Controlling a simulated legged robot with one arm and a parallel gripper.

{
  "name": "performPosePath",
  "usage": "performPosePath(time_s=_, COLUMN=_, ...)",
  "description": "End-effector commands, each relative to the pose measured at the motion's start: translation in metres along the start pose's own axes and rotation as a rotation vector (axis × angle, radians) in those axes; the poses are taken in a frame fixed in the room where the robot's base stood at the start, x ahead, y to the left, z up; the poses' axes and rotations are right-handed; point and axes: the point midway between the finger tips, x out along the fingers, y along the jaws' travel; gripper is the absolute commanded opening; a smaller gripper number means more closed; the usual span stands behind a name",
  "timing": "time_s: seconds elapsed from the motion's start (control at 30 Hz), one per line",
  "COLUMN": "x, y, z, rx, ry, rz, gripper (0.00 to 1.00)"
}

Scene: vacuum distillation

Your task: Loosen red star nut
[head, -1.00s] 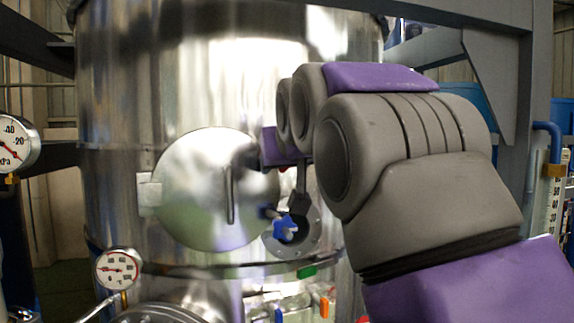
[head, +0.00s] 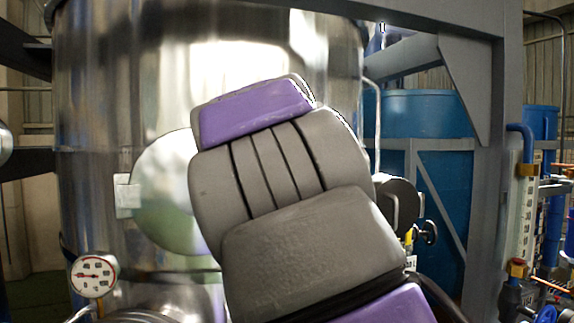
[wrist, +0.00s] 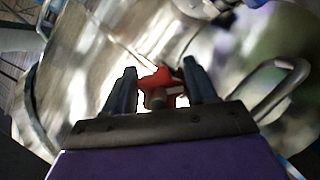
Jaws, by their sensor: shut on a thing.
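The red star nut (wrist: 160,82) shows in the wrist view between the two dark fingers of my gripper (wrist: 158,84). My gripper is shut on the nut, with a finger on each side of it. The nut sits in front of a shiny metal round hatch (wrist: 90,75). In the head view, my arm hides the gripper, the nut and the right part of the round hatch (head: 160,195) on the steel tank (head: 100,110).
A curved metal handle (wrist: 285,90) stands out to the right of the gripper in the wrist view. A pressure gauge (head: 93,275) is at the lower left in the head view. Blue barrels (head: 430,115) and a grey frame (head: 495,160) stand to the right.

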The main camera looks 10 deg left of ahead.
Motion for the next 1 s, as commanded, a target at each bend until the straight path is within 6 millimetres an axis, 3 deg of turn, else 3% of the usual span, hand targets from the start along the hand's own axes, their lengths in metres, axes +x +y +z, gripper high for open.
performPosePath(time_s=0.6, x=0.0037, y=-0.0057, z=0.0030, rx=-0.043, ry=-0.010, rz=0.004, gripper=0.26)
performPosePath(time_s=0.63, x=0.0037, y=-0.0057, z=0.0030, rx=-0.043, ry=-0.010, rz=0.004, gripper=0.57)
performPosePath(time_s=0.83, x=0.0024, y=-0.0039, z=0.0017, rx=-0.042, ry=-0.006, rz=0.008, gripper=0.76)
performPosePath(time_s=1.0, x=0.0006, y=-0.0021, z=0.0008, rx=-0.041, ry=-0.003, rz=0.012, gripper=0.77)
